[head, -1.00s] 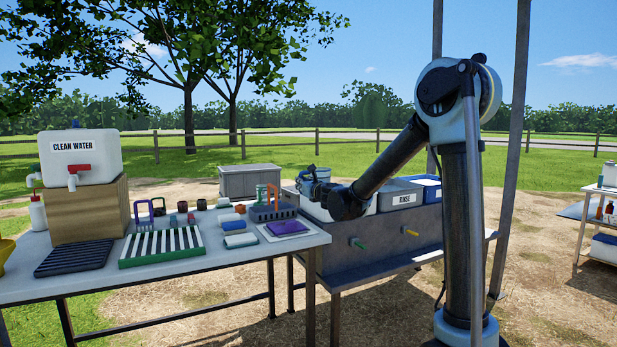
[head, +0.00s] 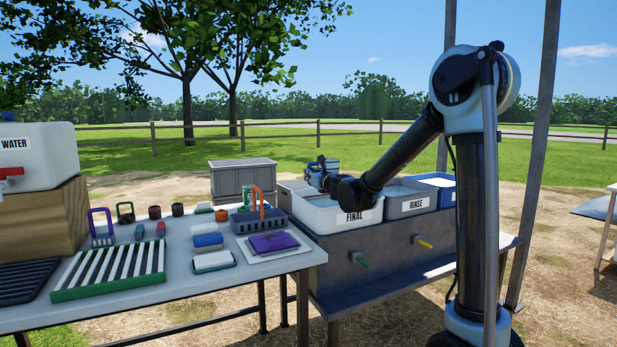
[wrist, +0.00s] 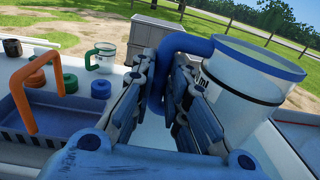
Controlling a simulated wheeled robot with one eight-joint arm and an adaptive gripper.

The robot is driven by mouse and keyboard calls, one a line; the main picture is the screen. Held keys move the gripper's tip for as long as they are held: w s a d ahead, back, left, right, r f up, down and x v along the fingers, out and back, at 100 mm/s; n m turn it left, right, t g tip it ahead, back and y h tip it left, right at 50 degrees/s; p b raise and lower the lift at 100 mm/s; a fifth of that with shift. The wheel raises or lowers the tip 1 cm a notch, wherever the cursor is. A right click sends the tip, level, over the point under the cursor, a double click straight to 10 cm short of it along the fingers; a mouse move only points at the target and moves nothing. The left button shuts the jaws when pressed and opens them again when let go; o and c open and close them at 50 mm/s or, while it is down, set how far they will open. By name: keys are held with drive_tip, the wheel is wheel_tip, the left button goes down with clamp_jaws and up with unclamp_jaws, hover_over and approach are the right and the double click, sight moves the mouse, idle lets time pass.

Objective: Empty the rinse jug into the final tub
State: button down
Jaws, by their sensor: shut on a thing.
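The rinse jug (wrist: 250,75) is a clear cup with a blue rim and blue handle, marked with black lettering. My gripper (wrist: 172,85) is shut on its blue handle. In the wrist view the jug looks tilted relative to the camera; its contents cannot be made out. In the head view the jug (head: 332,166) is small, above the back of the white tub labelled FINAL (head: 354,217), and my arm partly covers it. The FINAL tub stands at the left of the row of tubs.
Right of it are the RINSE tub (head: 412,206) and a blue-rimmed tub (head: 444,183). The left table holds a basket with an orange handle (head: 257,199), a striped rack (head: 110,268), sponges and cups. A post (head: 532,150) stands right of my arm. A grey crate (head: 243,183) stands behind.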

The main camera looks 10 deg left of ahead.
drive_tip(key=shift+a, duration=0.3)
